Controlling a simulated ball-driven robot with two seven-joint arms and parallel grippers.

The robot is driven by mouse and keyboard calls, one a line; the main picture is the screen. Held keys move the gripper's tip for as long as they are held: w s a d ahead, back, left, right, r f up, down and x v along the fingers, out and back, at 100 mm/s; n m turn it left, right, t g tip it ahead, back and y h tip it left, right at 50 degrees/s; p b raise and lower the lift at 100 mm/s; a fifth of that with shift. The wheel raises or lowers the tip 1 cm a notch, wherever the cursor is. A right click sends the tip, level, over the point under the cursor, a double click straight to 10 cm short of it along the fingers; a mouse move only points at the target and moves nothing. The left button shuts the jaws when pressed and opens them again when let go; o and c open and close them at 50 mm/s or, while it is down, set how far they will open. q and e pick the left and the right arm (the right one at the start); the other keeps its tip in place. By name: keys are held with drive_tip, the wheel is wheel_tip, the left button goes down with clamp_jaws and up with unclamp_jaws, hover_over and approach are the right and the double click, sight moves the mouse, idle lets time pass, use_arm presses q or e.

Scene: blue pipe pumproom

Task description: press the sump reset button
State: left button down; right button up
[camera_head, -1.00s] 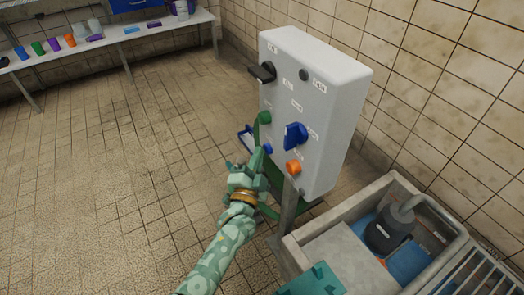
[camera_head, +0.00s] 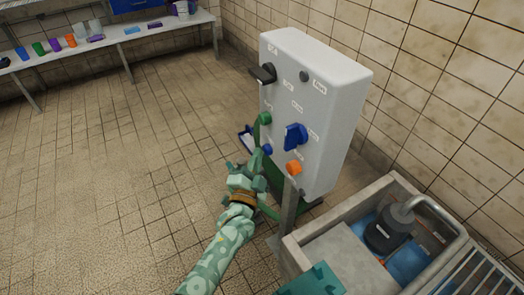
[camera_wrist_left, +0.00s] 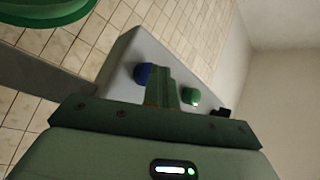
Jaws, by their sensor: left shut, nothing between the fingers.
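A light grey control panel (camera_head: 312,100) stands on a post and carries several coloured buttons and knobs with small white labels too small to read. A blue button (camera_head: 267,149) is low on its left side, below a green button (camera_head: 265,118). I cannot tell which control is the sump reset. My left gripper (camera_head: 257,159) is shut and empty, its tips just below and left of the blue button. In the left wrist view, the shut fingers (camera_wrist_left: 162,88) point at the panel between the blue button (camera_wrist_left: 143,73) and the green one (camera_wrist_left: 192,97). Contact cannot be told.
The panel also has a blue knob (camera_head: 295,136), an orange button (camera_head: 293,167) and a black lever (camera_head: 263,73). A sink-like basin (camera_head: 350,215) with a dark pump (camera_head: 388,230) stands at lower right. A bench (camera_head: 110,38) is far back. Floor at left is clear.

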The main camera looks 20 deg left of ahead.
use_arm(q)
drive_tip(key=shift+s+a+p, duration=0.35)
drive_tip(key=shift+s+a, duration=0.2)
drive_tip(key=shift+s, duration=0.2)
use_arm(e)
drive_tip(key=shift+w+r, duration=0.2)
drive_tip(key=shift+r, duration=0.3)
use_arm(q)
drive_tip(key=s+a+p, duration=0.1)
drive_tip(key=s, duration=0.1)
drive_tip(key=s+a+p, duration=0.1)
drive_tip(key=s+a, duration=0.1)
use_arm(e)
drive_tip(key=shift+w+r+t, duration=0.15)
drive_tip(key=shift+w+r, duration=0.05)
drive_tip(key=shift+r, duration=0.35)
drive_tip(key=shift+w+r+t, duration=0.15)
drive_tip(key=shift+w+r, duration=0.05)
drive_tip(key=shift+r, duration=0.3)
